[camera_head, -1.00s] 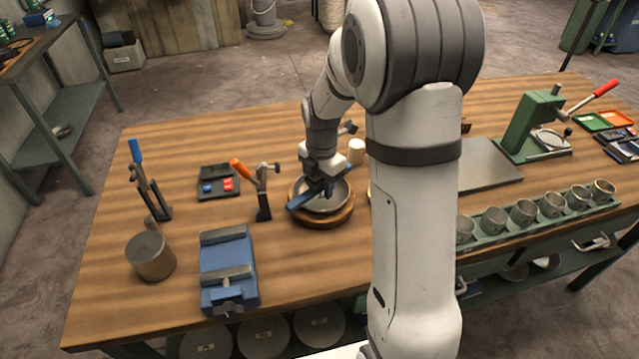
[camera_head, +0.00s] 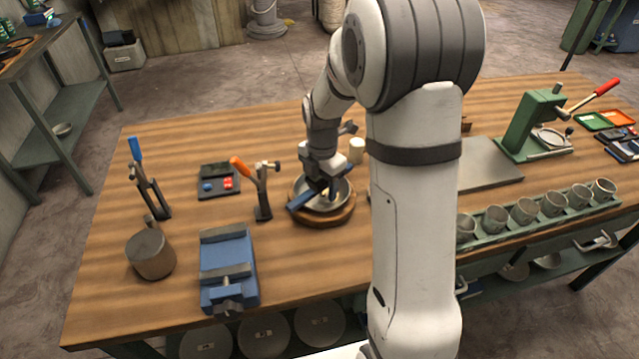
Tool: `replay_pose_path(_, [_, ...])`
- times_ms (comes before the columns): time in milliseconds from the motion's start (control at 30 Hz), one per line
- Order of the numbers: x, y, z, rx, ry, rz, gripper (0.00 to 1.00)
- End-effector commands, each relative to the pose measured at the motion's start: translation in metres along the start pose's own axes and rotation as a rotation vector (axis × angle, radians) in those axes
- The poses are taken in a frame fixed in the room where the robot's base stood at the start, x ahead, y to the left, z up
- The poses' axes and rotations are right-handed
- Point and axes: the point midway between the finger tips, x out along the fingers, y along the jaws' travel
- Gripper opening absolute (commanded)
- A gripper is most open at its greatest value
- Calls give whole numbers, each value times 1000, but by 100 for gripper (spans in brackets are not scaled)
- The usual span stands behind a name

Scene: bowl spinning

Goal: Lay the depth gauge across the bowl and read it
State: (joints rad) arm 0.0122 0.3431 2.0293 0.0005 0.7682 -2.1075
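The metal bowl (camera_head: 337,196) sits on a round wooden block (camera_head: 327,218) near the middle of the bench. A blue bar (camera_head: 303,199), which looks like the depth gauge, lies at a slant over the left part of the bowl's rim. My gripper (camera_head: 324,183) is directly above the bowl, pointing down at the bar. The fingertips are small and dark here, and I cannot tell whether they are shut on the bar or whether the bar touches the rim.
An orange-handled clamp (camera_head: 260,188) stands just left of the bowl. A white cylinder (camera_head: 356,150) stands behind it. A blue vise (camera_head: 228,270) is at the front left. A green rack of metal cups (camera_head: 525,212) lies to the right. Bare wood lies in front of the bowl.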

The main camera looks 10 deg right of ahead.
Motion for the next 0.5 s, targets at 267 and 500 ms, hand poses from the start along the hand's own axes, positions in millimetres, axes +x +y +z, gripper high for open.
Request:
replay_pose_path(267, [-1,0,0,0,0,0,60])
replay_pose_path(500, [-33,1,1,0,-3,5,60])
